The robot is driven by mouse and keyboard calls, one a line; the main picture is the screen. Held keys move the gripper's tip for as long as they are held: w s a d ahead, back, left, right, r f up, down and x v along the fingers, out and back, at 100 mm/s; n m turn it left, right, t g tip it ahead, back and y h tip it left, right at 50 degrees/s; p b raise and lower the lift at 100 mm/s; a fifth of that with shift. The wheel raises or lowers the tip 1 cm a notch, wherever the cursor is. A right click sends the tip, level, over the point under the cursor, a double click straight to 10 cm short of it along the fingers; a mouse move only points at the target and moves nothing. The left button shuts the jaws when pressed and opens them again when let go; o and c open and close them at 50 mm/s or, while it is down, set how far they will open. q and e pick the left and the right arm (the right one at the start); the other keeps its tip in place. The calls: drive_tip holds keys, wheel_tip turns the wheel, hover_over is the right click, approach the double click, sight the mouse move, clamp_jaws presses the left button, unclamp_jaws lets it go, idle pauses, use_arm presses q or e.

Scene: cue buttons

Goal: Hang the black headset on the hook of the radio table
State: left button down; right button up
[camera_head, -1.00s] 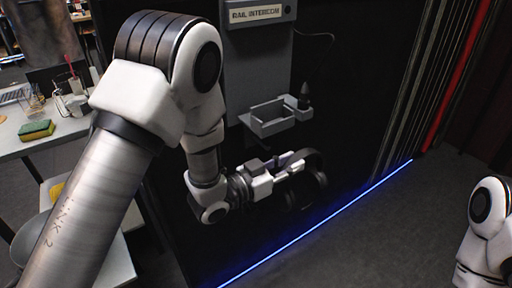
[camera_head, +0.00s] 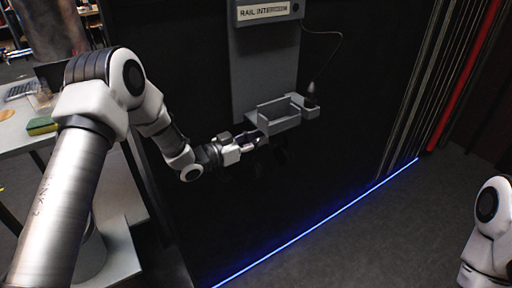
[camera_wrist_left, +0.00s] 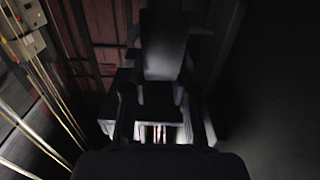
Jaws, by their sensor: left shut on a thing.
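My left gripper (camera_head: 250,146) is shut on the black headset (camera_head: 272,162), at the front of the black panel. The headset is very dark against the panel, so its outline is hard to make out. The gripper and headset are just below and left of the grey shelf tray (camera_head: 281,124) under the intercom. No hook can be told apart clearly in the head view. The left wrist view is very dark; a broad black shape (camera_wrist_left: 160,166) fills its bottom edge, and I cannot tell what part it is. My right gripper is out of view.
A grey intercom panel (camera_head: 264,60) with a sign rises above the tray, and a dark cable hangs to its right. A white desk with a green-and-yellow sponge (camera_head: 42,126) stands at left. A blue light strip (camera_head: 315,228) runs along the panel's foot, with open floor in front.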

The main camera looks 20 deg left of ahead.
sight(256, 158)
use_arm(q)
wheel_tip(256, 158, down, 3)
drive_tip(key=shift+w+a+f, duration=0.1)
drive_tip(key=shift+a+f, duration=0.05)
drive_tip(key=shift+f, duration=0.1)
drive_tip(key=shift+f, duration=0.15)
drive_tip(key=c, duration=0.9)
unclamp_jaws()
drive_tip(key=shift+c, duration=0.2)
